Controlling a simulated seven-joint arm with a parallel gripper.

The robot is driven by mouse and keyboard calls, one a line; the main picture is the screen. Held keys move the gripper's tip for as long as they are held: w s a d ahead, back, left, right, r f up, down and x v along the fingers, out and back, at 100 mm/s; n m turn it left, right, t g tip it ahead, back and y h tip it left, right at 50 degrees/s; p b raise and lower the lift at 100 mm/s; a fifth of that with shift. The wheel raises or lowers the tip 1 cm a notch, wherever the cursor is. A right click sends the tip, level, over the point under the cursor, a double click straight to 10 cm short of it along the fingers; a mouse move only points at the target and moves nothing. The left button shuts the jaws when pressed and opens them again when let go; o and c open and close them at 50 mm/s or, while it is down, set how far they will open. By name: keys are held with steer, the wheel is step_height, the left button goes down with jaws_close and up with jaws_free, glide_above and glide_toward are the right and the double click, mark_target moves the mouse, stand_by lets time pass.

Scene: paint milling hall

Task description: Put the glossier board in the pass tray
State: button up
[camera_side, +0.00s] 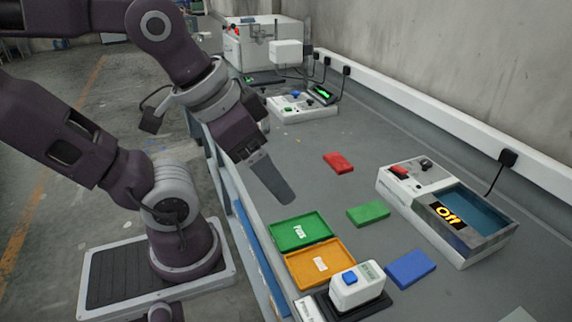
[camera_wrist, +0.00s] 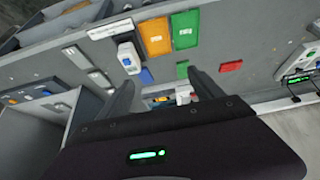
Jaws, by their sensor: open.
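Three flat boards lie on the grey bench: a red board (camera_side: 338,163), a green board (camera_side: 368,214) and a blue board (camera_side: 410,270). I cannot tell which is glossier. The green pass tray (camera_side: 280,243), labelled "Pass", lies at the bench's near edge and looks empty. In the wrist view, the red board (camera_wrist: 231,66), green board (camera_wrist: 183,69), blue board (camera_wrist: 146,76) and pass tray (camera_wrist: 185,40) lie beyond my fingers. My gripper (camera_side: 285,200) is above the bench, left of the red board. It is open and empty, its fingers apart in the wrist view (camera_wrist: 163,88).
An orange tray (camera_side: 300,277) adjoins the pass tray. A white machine marked "Off" (camera_side: 420,183) stands right. A control box (camera_side: 290,112) sits further back. Bench between is clear.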

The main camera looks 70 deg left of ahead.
steer(key=w+a+r+n, duration=0.2)
steer(key=w+r+n, duration=0.1)
steer(key=w, duration=0.3)
steer(key=n+g+y, duration=0.2)
steer(key=n+g, duration=0.4)
steer(key=n, duration=0.9)
glide_above(338, 160)
steer(key=d, duration=0.1)
steer(key=f, duration=1.9)
steer(key=shift+s+f, duration=0.2)
steer(key=shift+f, duration=0.2)
steer(key=f, duration=0.7)
steer(key=shift+w+a+f, duration=0.2)
steer(key=shift+a+f, duration=0.05)
steer(key=shift+f, duration=0.1)
steer(key=shift+c, duration=0.3)
